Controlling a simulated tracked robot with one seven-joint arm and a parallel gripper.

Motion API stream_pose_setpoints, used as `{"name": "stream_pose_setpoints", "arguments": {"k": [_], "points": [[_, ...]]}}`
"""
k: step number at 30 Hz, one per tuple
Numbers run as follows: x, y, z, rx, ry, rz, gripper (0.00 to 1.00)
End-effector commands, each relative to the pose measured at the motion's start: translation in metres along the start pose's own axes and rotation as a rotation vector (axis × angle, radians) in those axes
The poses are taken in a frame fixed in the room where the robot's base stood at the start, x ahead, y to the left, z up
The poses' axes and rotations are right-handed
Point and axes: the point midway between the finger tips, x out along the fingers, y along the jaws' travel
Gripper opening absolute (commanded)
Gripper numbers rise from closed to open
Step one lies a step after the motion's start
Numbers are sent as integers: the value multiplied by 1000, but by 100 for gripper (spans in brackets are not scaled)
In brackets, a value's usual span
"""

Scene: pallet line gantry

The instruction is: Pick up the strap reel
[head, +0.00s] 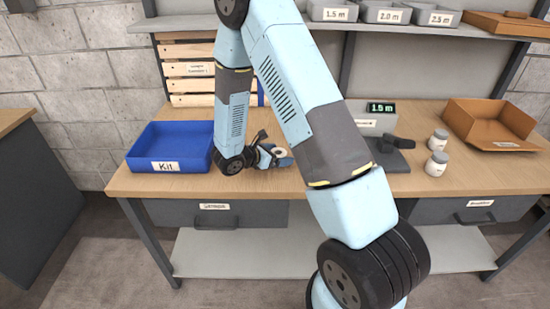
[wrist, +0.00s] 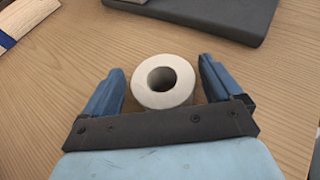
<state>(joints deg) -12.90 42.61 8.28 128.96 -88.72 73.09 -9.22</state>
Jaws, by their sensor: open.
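The strap reel (wrist: 181,95) is a white ring with a dark hole in its middle. It sits on the wooden table in the wrist view, between the two blue fingers of my gripper (wrist: 163,88). The fingers are open, with a gap on the left and a narrower one on the right. In the head view, my gripper (head: 283,156) is low over the table, and the reel (head: 279,152) shows partly between its fingers.
A blue bin labelled Kit (head: 138,158) stands left of my gripper. A grey device with a display (head: 373,122) stands to the right, with two white jars (head: 436,164) and an orange tray (head: 459,122) beyond. A dark grey base (wrist: 225,12) lies ahead of the fingers.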

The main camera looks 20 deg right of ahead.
Motion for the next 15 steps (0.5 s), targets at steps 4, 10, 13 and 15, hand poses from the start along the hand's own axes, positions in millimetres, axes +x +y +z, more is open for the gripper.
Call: {"name": "stream_pose_setpoints", "arguments": {"k": [4,10,13,15], "points": [[0,0,0,0,0,0,92],[0,0,0,0,0,1,75],[-1,0,0,0,0,1,66],[-1,0,0,0,0,1,59]]}}
